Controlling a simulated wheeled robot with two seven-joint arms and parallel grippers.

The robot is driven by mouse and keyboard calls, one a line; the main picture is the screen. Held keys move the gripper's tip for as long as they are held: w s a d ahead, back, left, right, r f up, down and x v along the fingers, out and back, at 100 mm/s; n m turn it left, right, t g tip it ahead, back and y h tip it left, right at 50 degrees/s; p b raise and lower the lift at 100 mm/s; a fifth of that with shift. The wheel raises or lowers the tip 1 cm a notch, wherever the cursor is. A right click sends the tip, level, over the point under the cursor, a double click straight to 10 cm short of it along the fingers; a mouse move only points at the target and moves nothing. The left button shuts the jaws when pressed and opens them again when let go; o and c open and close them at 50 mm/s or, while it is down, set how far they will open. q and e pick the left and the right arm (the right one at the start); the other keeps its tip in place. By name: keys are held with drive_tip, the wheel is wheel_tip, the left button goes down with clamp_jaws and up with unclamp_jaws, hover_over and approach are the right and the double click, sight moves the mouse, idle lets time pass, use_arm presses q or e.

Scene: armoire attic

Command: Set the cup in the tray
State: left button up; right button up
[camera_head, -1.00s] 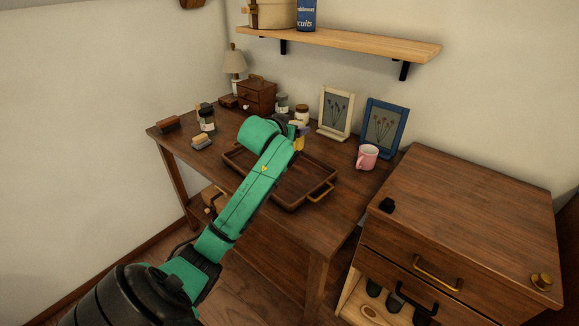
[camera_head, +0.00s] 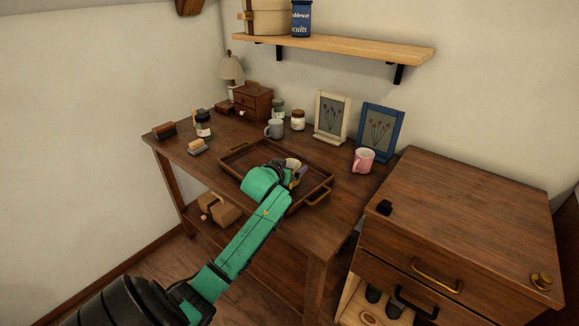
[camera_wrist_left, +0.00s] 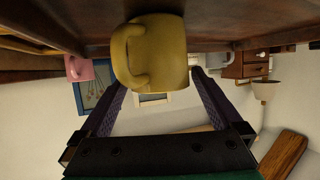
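A yellow cup (camera_wrist_left: 150,52) with a handle is between the fingers of my left gripper (camera_wrist_left: 158,78), which look closed on its sides. In the head view the yellow cup (camera_head: 293,163) is mostly hidden by my left gripper (camera_head: 287,172). The gripper is over the inside of the brown wooden tray (camera_head: 236,152), low near its floor. The cup's base is at or very near the dark wood in the wrist view; I cannot tell if it touches. My right gripper is not in view.
A grey mug (camera_head: 274,128) stands behind the tray, and a pink mug (camera_head: 364,160) to its right. Two picture frames, jars and a small drawer box (camera_head: 253,101) line the back. A cabinet (camera_head: 470,215) stands at the right. The tray's left part is clear.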

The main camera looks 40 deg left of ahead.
use_arm(q)
drive_tip(key=shift+r, duration=0.25)
drive_tip(key=p+v, duration=0.1)
drive_tip(key=v, duration=1.1)
drive_tip(key=shift+s, duration=0.1)
